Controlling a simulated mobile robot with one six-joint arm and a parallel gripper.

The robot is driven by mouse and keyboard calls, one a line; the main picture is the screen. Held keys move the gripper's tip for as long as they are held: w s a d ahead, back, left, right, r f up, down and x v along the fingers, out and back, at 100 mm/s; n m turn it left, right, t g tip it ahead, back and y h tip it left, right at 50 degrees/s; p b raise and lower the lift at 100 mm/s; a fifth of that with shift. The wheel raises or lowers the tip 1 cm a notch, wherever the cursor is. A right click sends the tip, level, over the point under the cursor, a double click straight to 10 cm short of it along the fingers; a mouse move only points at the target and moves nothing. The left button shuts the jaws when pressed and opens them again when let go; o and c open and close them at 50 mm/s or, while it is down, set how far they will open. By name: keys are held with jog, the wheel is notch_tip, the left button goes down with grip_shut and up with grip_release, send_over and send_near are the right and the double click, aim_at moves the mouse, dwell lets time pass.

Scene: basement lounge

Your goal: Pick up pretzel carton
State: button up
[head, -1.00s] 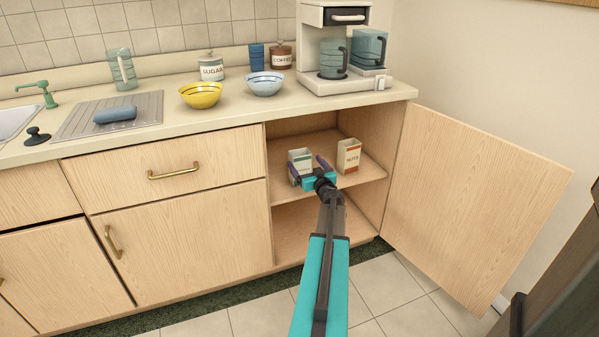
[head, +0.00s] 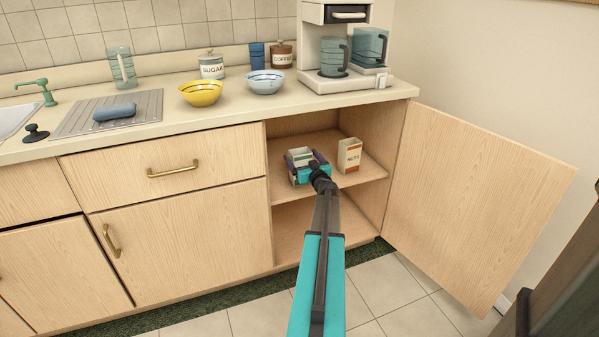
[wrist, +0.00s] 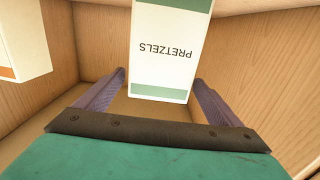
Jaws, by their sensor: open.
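The pretzel carton (wrist: 166,50) is white with green bands, and its PRETZELS label appears upside down in the wrist view. In the head view the carton (head: 299,154) stands on the upper shelf of the open cabinet, partly hidden by my gripper (head: 304,165). In the wrist view my gripper (wrist: 160,82) is open. Its two purple fingers lie to either side of the carton's near end, with a gap visible on each side. It is not closed on anything.
A nuts carton (head: 349,156) stands on the same shelf to the right, and its edge shows at left in the wrist view (wrist: 22,40). The cabinet door (head: 475,195) is swung open to the right. The counter (head: 230,103) overhangs the cabinet opening.

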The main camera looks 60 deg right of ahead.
jog(key=shift+x, duration=1.05)
jog(key=c, duration=1.5)
jog(key=shift+r, duration=0.2)
